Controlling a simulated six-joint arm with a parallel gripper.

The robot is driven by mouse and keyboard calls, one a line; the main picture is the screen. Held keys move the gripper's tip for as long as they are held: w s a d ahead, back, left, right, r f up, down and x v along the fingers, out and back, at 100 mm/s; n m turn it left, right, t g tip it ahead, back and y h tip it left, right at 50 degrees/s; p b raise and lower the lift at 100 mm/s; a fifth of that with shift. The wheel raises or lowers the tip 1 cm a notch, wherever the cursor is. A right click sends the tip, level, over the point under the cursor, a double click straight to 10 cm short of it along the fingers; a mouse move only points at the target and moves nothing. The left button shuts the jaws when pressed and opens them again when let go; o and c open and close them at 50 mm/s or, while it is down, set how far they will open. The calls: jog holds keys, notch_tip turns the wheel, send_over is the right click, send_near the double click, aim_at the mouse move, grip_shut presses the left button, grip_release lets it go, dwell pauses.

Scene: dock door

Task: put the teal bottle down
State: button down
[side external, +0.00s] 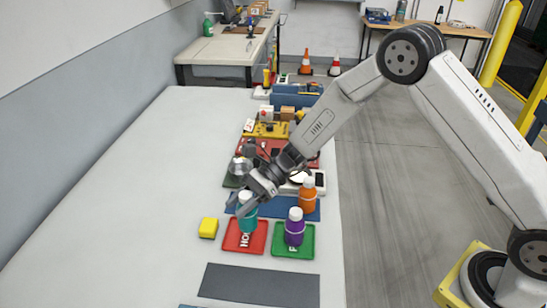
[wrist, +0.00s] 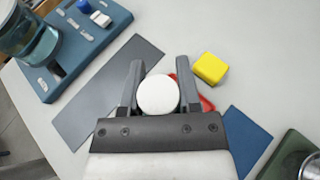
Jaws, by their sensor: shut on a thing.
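The teal bottle (side external: 247,219) with a white cap is upright over the red tray (side external: 258,247), which has white lettering. My gripper (side external: 246,201) is shut on the bottle near its cap. In the wrist view the round white cap (wrist: 158,95) sits between the two fingers of my gripper (wrist: 160,72), hiding the bottle's body. I cannot tell whether the bottle's base touches the tray.
A purple bottle (side external: 294,228) stands on the green tray (side external: 302,252), just right of the red one. An orange bottle (side external: 307,196) stands on a blue mat (side external: 314,214) behind. A yellow sponge (side external: 208,228) lies left. A grey mat (side external: 258,285) is bare in front. The table's left side is clear.

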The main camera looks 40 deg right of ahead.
jog(key=shift+w+a+f, duration=0.1)
jog(key=shift+w+f, duration=0.1)
jog(key=shift+w+a+f, duration=0.1)
jog(key=shift+w+f, duration=0.15)
jog(key=shift+f, duration=1.6)
jog(key=shift+c, duration=1.6)
grip_release()
jog(key=shift+f, duration=0.15)
